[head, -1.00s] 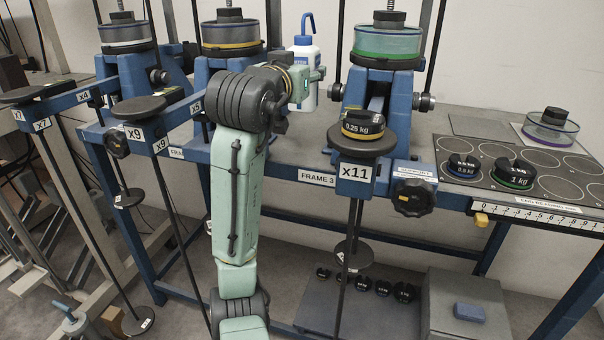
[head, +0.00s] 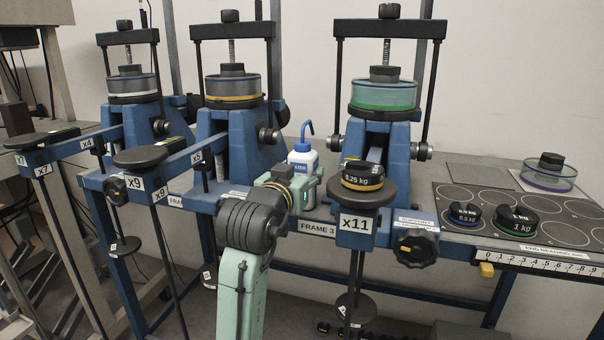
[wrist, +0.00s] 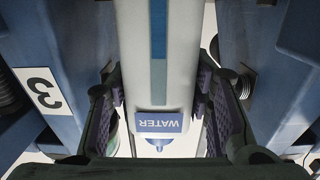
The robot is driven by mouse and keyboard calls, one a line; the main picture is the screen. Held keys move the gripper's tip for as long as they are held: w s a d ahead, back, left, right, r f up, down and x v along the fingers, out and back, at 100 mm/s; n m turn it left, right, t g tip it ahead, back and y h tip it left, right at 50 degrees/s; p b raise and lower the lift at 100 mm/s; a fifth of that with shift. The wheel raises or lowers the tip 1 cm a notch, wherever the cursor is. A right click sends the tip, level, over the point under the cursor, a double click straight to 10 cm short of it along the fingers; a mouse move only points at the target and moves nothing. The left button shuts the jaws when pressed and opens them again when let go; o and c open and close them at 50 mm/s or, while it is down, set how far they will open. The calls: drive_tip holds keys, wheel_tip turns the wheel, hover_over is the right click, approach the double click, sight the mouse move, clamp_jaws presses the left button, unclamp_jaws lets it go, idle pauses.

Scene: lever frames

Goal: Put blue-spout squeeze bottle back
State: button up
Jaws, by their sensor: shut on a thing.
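The squeeze bottle (head: 303,160) is white with a blue cap and a bent blue spout. It stands upright between the middle and right blue frames in the head view. My gripper (head: 304,186) is shut around its body from the front left. In the wrist view the bottle (wrist: 158,50) lies between my two finger pads, with its WATER label upside down in the picture. Its base is hidden behind my gripper in the head view, so I cannot tell whether it touches the bench.
The right frame (head: 370,150) carries a green-ringed dish (head: 385,95). A 0.25 kg weight (head: 362,177) sits on the x11 pan, close to the right of my gripper. The middle frame (head: 240,140) is close on the left. Two black weights (head: 516,220) stand on the mat at right.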

drive_tip(key=shift+f, duration=0.1)
drive_tip(key=o, duration=0.8)
drive_tip(key=shift+o, duration=0.2)
